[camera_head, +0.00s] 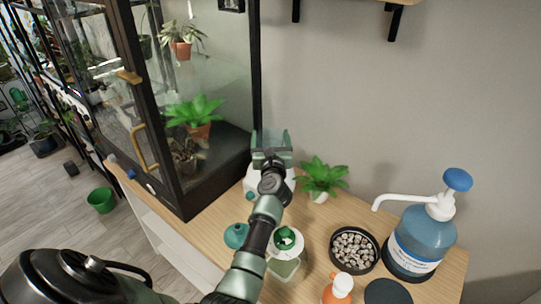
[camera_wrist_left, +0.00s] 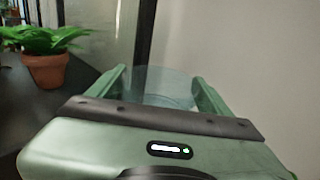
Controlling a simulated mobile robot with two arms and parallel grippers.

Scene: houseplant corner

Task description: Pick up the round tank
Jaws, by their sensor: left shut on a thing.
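The round tank is a clear, pale bluish round vessel (camera_wrist_left: 160,84) between the two green fingers in the left wrist view. My left gripper (camera_head: 271,141) is shut on it, above the wooden tabletop near the wall. In the head view the gripper and wrist hide most of the tank. A white rounded body with a teal knob (camera_head: 250,184) shows below and behind the wrist. I cannot tell whether the tank touches it or is apart from it. My right gripper is not in view.
A glass cabinet (camera_head: 150,90) stands left of the gripper. A small potted plant (camera_head: 322,176) is close on the right. A pebble dish (camera_head: 354,248), a blue pump bottle (camera_head: 424,240), an orange bottle (camera_head: 338,291) and a teal item (camera_head: 236,235) crowd the front.

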